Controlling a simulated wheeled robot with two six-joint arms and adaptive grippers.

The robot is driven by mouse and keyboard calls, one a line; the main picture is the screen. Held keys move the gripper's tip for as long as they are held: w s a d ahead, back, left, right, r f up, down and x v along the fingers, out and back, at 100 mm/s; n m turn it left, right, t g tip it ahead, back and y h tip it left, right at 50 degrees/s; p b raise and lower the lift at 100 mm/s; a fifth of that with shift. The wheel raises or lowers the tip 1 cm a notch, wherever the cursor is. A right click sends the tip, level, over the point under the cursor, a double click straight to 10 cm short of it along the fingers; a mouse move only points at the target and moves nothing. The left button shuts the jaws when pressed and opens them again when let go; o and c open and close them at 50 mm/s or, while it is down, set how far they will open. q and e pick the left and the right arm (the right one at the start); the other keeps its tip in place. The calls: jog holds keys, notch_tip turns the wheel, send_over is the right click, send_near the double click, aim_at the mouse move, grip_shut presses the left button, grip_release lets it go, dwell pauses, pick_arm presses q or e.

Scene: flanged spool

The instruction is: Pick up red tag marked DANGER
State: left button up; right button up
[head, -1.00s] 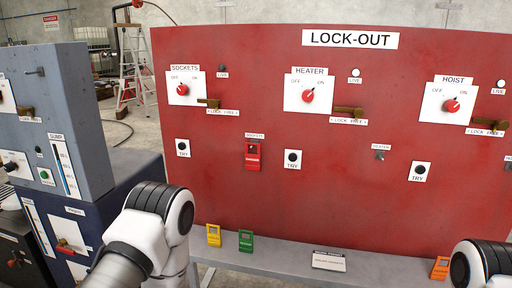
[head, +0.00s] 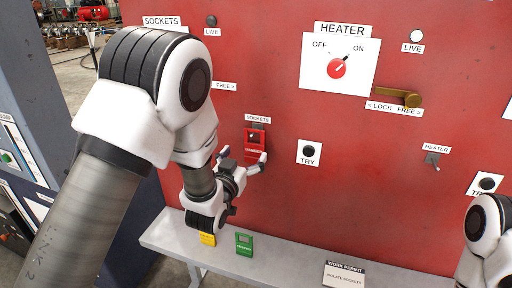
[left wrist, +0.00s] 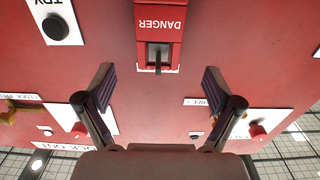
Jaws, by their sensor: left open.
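The red DANGER tag (head: 254,143) hangs on the red board under the SOCKETS label in the head view. In the left wrist view the tag (left wrist: 160,22) appears upside down at the top centre, on a small hook or peg. My left gripper (head: 243,161) is open in front of the tag, with its fingers spread to either side of it. In the left wrist view the open fingers (left wrist: 158,78) stand apart with nothing between them, and the tag lies beyond their tips. My right arm shows at the right edge, but its gripper is out of view.
A grey ledge (head: 287,264) runs below the board. It carries a yellow tag (head: 207,239), a green tag (head: 244,244) and a work permit sign (head: 344,275). A TRY button (head: 309,152) is right of the red tag. The HEATER switch (head: 337,69) and a brass lever (head: 401,96) are above.

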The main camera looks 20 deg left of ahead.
aim_at(254, 144)
pick_arm(q)
jog(key=w, duration=0.2)
jog(key=w+p, duration=0.1)
jog(key=w, duration=0.1)
jog(key=w+f+p, duration=0.1)
jog(key=w, duration=0.2)
jog(key=shift+d, duration=0.2)
jog(key=shift+w+r, duration=0.1)
jog(key=shift+w, duration=0.2)
jog(key=shift+w, duration=0.1)
jog(key=c, duration=1.1)
jog(key=shift+c, duration=0.2)
